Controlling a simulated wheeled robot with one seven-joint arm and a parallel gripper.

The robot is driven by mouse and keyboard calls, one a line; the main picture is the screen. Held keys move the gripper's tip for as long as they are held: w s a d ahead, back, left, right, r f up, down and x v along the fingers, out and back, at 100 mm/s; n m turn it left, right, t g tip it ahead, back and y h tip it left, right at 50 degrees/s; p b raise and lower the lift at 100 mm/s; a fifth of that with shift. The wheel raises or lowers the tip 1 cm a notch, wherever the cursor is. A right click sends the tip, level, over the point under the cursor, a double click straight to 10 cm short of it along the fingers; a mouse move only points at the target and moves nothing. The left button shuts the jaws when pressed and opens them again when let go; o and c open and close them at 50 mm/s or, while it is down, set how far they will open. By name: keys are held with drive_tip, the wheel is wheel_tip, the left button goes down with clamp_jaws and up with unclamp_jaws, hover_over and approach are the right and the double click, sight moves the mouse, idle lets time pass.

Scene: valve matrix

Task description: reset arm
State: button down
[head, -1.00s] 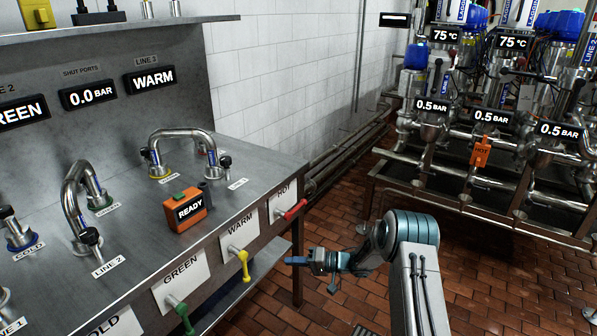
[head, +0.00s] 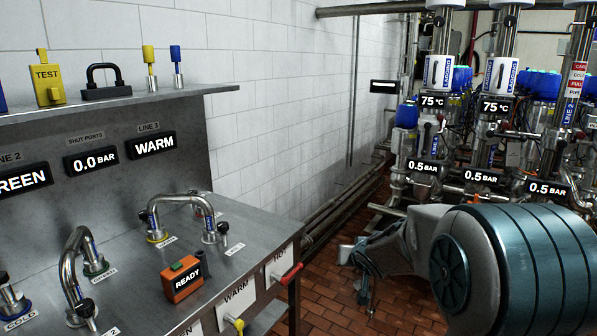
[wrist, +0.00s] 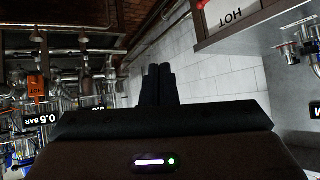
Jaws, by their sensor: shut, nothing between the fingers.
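My arm fills the lower right of the head view, with a large teal-banded joint close to the camera. My gripper (wrist: 158,85) shows in the wrist view as dark fingers together in the middle, shut and empty. It points at the white tiled wall and touches nothing that I can see. In the head view the gripper end of the arm is small and partly hidden behind my arm links, in front of the bench's right end.
Pipework with 0.5 BAR displays (head: 482,177) stands at right. Brick floor (head: 325,290) lies between.

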drive_tip(key=s+d+r+g+h+p, duration=0.1)
drive_tip(key=s+d+r+g, duration=0.1)
drive_tip(key=s, duration=0.6)
drive_tip(key=s+d+r+g+h+p, duration=0.1)
drive_tip(key=s+r, duration=0.2)
drive_tip(key=s, duration=0.5)
drive_tip(key=s+a+g+y+p, duration=0.1)
drive_tip(key=s+g, duration=0.3)
drive_tip(key=s, duration=1.3)
drive_tip(key=shift+s+a+f+p, duration=0.3)
drive_tip(key=shift+a, duration=0.35)
